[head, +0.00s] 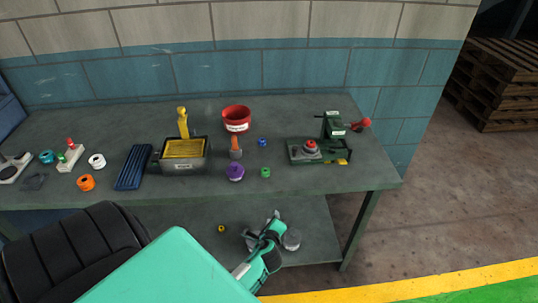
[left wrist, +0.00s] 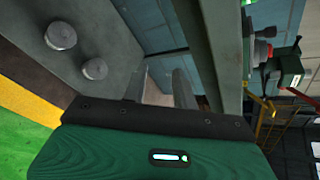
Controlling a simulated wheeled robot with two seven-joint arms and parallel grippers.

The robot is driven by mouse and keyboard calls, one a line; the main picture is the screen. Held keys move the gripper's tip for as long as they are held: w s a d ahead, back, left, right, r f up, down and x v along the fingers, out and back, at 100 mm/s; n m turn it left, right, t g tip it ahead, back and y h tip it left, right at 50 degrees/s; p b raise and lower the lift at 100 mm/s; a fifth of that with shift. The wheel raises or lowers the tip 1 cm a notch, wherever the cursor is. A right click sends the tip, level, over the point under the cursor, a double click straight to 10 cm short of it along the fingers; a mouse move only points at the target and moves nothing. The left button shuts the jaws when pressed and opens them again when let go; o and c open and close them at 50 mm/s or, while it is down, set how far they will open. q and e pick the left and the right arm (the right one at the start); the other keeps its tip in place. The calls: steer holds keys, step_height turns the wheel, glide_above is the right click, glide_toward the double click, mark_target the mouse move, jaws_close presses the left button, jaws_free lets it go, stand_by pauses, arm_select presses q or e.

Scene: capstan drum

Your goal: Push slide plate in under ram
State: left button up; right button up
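The green press (head: 333,124) stands at the right end of the bench, with a red handle (head: 361,125) on its right side. A flat green slide plate (head: 297,157) lies at its base, to the left of the ram column. A dark round piece with a red top (head: 310,146) sits on it, left of the ram. The press also shows sideways at the right of the left wrist view (left wrist: 287,72). My left gripper (head: 276,214) is in front of the bench's front edge, apart from the press. Its fingers (left wrist: 168,82) look parted and empty. My right gripper is not in view.
The bench top (head: 350,183) has its front edge between my left gripper and the press. Metal discs (head: 291,239) lie on the lower shelf. A purple knob (head: 235,172), green ring (head: 265,172), red bucket (head: 237,117) and yellow-filled box (head: 183,157) stand left of the press.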

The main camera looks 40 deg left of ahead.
arm_select(q)
steer(key=shift+s+d+f, duration=0.1)
steer(key=shift+s+f, duration=0.2)
steer(key=shift+f, duration=0.5)
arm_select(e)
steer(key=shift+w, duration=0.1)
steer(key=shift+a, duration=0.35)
